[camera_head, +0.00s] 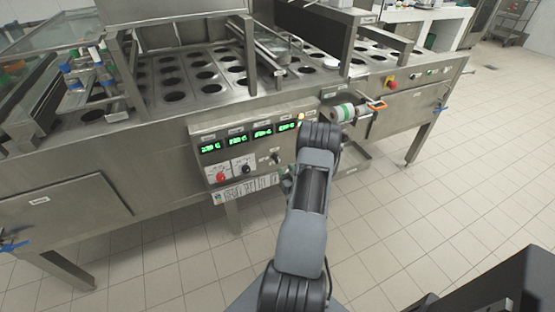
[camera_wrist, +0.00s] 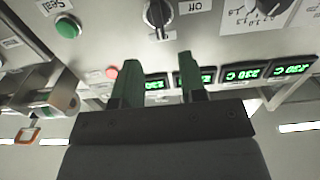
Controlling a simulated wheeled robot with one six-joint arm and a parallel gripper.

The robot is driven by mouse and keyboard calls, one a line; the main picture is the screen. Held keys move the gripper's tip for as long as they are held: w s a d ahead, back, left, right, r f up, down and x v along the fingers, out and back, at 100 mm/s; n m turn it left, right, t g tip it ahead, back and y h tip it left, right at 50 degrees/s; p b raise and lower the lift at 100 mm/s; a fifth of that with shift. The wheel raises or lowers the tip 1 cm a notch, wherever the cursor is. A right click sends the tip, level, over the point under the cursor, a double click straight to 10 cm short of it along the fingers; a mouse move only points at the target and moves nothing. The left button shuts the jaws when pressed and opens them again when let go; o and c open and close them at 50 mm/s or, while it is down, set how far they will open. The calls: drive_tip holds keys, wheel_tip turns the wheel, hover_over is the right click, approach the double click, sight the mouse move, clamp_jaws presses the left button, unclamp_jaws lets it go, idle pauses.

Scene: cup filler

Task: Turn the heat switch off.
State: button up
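A black rotary switch (camera_wrist: 157,14) sits on the steel panel at the top of the wrist view, partly cut off by the edge. Its handle runs roughly up and down in the picture. An upside-down "Off" label (camera_wrist: 190,7) is to its right. In the head view a small dark switch (camera_head: 275,158) shows on the control panel (camera_head: 205,133), left of my arm. My gripper (camera_wrist: 160,76) has two green fingers, spread apart with nothing between them. The fingertips appear just below the switch in the wrist view, apart from it.
Green digital displays (camera_head: 263,133) line the panel, with a red knob (camera_head: 220,177) and black dial (camera_head: 247,170) below. The wrist view shows a green button (camera_wrist: 67,26) left of the switch. A roll holder (camera_head: 345,112) juts out right of my arm.

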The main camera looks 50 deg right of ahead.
sight(277, 159)
drive_tip(key=x, duration=0.8)
clamp_jaws()
